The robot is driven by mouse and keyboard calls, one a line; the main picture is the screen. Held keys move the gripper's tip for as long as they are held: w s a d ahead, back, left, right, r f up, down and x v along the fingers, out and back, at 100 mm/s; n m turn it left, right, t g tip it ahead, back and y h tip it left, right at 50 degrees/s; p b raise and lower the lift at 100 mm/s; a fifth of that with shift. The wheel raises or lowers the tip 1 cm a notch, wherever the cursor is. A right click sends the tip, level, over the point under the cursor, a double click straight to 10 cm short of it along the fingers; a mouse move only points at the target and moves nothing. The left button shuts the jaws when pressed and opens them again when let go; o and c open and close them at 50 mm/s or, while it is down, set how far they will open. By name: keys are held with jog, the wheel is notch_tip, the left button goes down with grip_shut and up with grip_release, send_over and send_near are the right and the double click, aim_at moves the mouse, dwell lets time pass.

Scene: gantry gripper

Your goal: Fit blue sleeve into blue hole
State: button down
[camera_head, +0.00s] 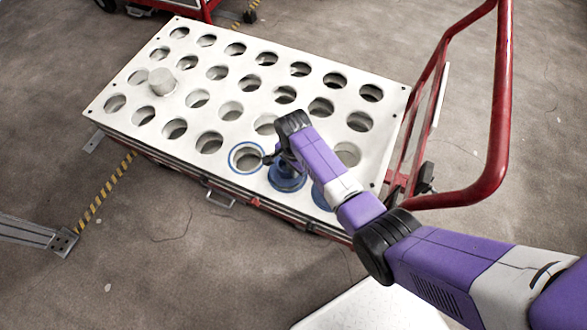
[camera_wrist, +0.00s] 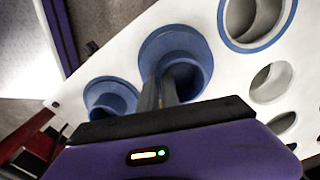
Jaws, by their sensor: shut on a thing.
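A blue sleeve (camera_wrist: 178,45) with a wide flange is at my gripper (camera_wrist: 161,88) in the wrist view. My gripper is shut on its wall, with one finger at the opening. In the head view this sleeve (camera_head: 287,181) is below my wrist, partly hidden by it. I cannot tell whether it is seated or raised above the board. A blue-rimmed hole (camera_head: 232,161) lies open and empty just left of it; the wrist view shows its blue rim (camera_wrist: 233,38) at upper right. A second blue piece (camera_wrist: 108,88) lies on the other side, mostly hidden behind my arm in the head view.
The white board (camera_head: 222,105) has several rows of plain holes and lies on a red cart. A pale cylinder (camera_head: 162,80) stands in a hole at left. A red handrail (camera_head: 499,110) rises at right near my arm.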

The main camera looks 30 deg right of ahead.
jog(key=shift+f+b, duration=1.2)
jog(key=shift+f, duration=0.45)
jog(key=c, duration=1.5)
grip_release()
notch_tip(320, 180, up, 8)
jog(key=shift+f+p, duration=0.1)
jog(key=shift+p, duration=1.1)
